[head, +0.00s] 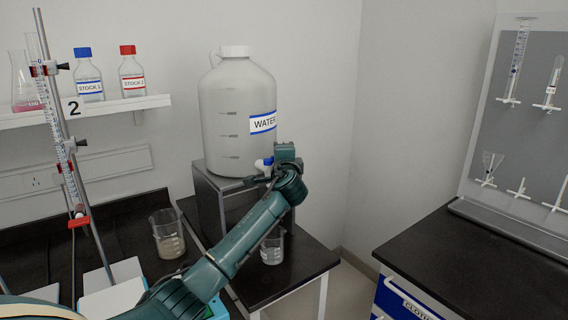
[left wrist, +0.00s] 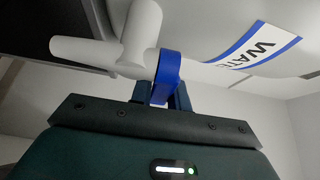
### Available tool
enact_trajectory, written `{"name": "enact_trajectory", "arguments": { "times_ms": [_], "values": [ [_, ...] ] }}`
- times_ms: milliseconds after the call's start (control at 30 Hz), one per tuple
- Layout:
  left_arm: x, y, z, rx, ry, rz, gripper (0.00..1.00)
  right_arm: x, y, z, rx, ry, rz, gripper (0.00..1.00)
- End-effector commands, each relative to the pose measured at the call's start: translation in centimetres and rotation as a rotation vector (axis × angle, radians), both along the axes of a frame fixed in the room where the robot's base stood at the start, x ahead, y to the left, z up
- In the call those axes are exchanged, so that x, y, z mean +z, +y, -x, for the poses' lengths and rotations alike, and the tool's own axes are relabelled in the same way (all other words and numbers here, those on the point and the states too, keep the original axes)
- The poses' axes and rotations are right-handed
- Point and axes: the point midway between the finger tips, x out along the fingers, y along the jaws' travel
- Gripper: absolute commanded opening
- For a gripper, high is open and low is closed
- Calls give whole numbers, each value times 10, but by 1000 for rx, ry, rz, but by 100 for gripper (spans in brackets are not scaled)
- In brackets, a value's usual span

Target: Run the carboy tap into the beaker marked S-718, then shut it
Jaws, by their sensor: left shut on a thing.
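The white carboy (head: 238,110) labelled WATER stands on a dark raised stand. Its white tap (left wrist: 135,45) with a blue handle (left wrist: 168,72) fills the upper part of the left wrist view. My left gripper (head: 268,172) is shut on the blue handle, its fingers on either side of it. A clear glass beaker (head: 272,248) stands on the black bench below the tap, partly hidden by my left arm. No marking can be read on it, and I cannot tell its level or whether water runs. My right gripper is not in view.
Another beaker (head: 167,234) with cloudy contents stands on the left bench. A burette stand (head: 82,180) rises at the left. A shelf (head: 110,108) holds two stock bottles and a flask. A black-topped cabinet (head: 470,255) and a pegboard are at the right.

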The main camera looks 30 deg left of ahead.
Motion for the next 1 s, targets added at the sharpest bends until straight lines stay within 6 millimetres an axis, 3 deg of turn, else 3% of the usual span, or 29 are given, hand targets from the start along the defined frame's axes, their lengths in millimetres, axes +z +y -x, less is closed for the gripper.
{"name": "enact_trajectory", "arguments": {
  "times_ms": [333,833,867,1000],
  "values": [
    [-2,6,-1,127,2,0,0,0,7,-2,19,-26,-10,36],
    [-1,7,-1,145,2,0,0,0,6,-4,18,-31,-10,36],
    [-1,7,-1,144,2,0,20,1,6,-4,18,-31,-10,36],
    [-1,7,-1,144,1,0,31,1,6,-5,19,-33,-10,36]
  ]
}}
